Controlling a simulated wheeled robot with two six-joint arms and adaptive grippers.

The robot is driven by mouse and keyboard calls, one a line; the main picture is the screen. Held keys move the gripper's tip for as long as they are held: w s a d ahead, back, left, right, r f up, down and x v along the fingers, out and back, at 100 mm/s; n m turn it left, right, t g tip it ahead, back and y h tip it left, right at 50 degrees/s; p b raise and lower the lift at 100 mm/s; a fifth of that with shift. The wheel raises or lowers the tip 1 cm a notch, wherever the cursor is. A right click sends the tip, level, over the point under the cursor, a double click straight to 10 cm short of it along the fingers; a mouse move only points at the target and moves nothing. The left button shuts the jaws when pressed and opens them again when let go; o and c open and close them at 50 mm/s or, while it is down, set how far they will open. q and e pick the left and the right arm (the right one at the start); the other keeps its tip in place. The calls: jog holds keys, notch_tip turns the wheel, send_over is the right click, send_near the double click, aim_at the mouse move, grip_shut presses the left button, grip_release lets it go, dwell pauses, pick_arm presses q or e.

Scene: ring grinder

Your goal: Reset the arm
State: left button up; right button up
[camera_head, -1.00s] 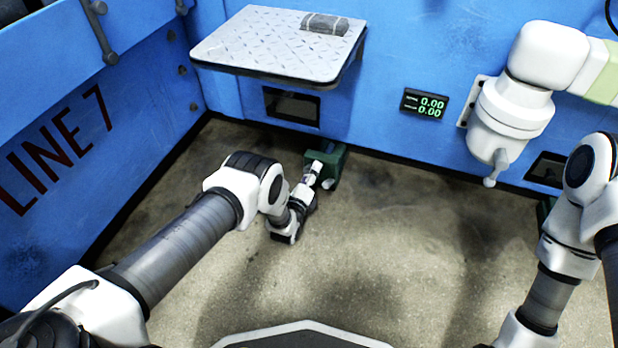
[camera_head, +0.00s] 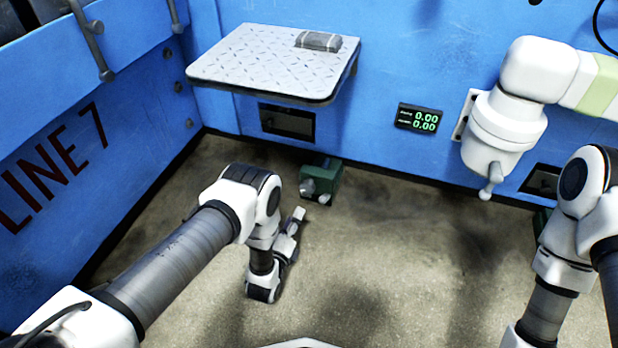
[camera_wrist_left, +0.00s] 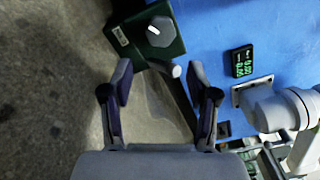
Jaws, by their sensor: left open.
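My left arm (camera_head: 170,265) comes in from the left and bends at a white and black elbow. My left gripper (camera_head: 297,216) is beyond it, above the floor in front of a dark green machine (camera_head: 321,180) at the foot of the blue wall. In the left wrist view the fingers of my left gripper (camera_wrist_left: 160,82) are spread apart with nothing between them. The green machine (camera_wrist_left: 150,38) with its grey knob shows beyond the fingertips, apart from them. My right arm (camera_head: 562,255) is at the right edge; its gripper is out of the picture.
A metal shelf (camera_head: 265,65) on the blue wall carries a grey block (camera_head: 318,41). A display (camera_head: 418,118) reads 0.00. A white jointed arm (camera_head: 505,115) is mounted on the wall at right. The middle floor (camera_head: 400,250) is clear.

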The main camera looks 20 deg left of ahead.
pick_arm(q)
jog(key=a+r+n+g+p, duration=0.35)
jog(key=r+p, duration=1.05)
jog(key=r, duration=0.5)
jog(key=s+f+n+g+p, duration=0.15)
jog(key=s+n+g, duration=0.65)
jog(key=s, duration=0.8)
jog(key=s+n+g+p, duration=0.2)
jog(key=s+n+g, duration=0.4)
jog(key=s+n, duration=0.8)
jog(key=s+r+m+p, duration=0.1)
jog(key=s+r+p, duration=0.2)
jog(key=r+p, duration=3.4)
jog(key=shift+a+r+y+p, duration=0.25)
jog(key=shift+a+y+p, duration=0.05)
pick_arm(e)
notch_tip(320, 180, up, 55)
jog(key=s, duration=0.2)
jog(key=shift+r+g, duration=0.15)
jog(key=shift+g, duration=0.15)
